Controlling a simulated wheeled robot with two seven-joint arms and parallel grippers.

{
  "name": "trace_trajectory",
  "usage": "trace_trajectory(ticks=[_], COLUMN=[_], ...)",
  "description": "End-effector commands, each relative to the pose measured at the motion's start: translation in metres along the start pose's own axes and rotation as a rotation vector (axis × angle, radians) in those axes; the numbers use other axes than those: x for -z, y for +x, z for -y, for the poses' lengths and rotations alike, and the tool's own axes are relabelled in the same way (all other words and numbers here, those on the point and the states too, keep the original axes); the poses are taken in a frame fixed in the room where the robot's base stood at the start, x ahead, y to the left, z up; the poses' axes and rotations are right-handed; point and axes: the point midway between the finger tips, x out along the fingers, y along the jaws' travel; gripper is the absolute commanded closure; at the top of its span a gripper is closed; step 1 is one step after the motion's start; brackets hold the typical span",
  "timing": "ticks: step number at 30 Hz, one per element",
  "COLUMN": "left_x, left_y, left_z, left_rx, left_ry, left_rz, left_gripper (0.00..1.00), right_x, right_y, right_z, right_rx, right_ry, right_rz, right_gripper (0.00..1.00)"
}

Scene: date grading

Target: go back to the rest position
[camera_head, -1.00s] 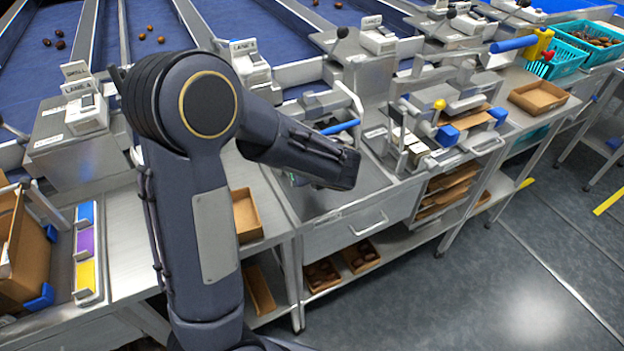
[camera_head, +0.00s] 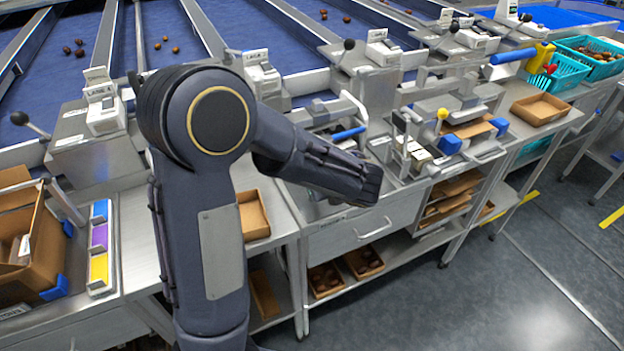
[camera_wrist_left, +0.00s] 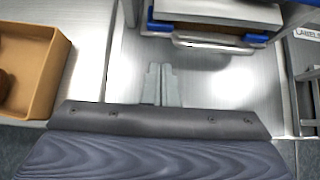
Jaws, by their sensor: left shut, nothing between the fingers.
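My left arm crosses the head view, its forearm reaching right over the steel bench (camera_head: 275,195). Its gripper is hidden behind the forearm there. In the left wrist view my left gripper (camera_wrist_left: 161,80) has its two fingers together, with nothing between them, above the bare steel top. A device with a metal handle and blue parts (camera_wrist_left: 215,42) lies ahead of the fingertips. My right gripper is in neither view.
A small cardboard tray (camera_head: 253,215) lies left of the forearm and shows in the wrist view (camera_wrist_left: 42,82). A larger carton (camera_head: 35,245) and a coloured label strip (camera_head: 99,240) are at left. Teal baskets (camera_head: 560,75) stand far right. Floor at lower right is clear.

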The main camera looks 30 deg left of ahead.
Motion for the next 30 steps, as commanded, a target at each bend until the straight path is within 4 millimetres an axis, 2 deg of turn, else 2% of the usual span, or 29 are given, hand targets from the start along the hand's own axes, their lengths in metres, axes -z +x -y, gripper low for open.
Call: trace_trajectory(ticks=[1,3,9,13,20,23,25,29,30], left_x=[-0.002,-0.001,0.0,0.0,0.0,0.0,0.003,0.022,0.03], left_y=[-0.015,-0.03,-0.064,-0.076,-0.079,-0.079,-0.081,-0.095,-0.103], left_z=[0.001,0.001,0.0,0.0,-0.004,-0.023,-0.049,-0.106,-0.121], left_rx=[0.006,0.005,0.002,0.001,-0.005,-0.029,-0.066,-0.177,-0.217], left_ry=[-0.001,-0.001,0.0,0.0,-0.017,-0.137,-0.312,-0.794,-0.959], left_rz=[0.001,0.001,-0.001,-0.001,-0.011,-0.075,-0.163,-0.39,-0.463], left_gripper=[1.0,1.0,1.0,1.0,1.0,1.0,1.0,1.0,1.0], right_x=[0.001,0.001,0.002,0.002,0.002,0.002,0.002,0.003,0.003], right_y=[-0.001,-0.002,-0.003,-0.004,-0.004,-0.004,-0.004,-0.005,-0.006], right_z=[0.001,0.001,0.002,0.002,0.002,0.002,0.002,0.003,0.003], right_rx=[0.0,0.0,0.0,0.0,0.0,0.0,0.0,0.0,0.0], right_ry=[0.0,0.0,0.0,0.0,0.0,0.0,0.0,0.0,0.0], right_rz=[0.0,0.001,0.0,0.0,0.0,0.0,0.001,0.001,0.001], right_gripper=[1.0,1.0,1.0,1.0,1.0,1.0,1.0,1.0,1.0])
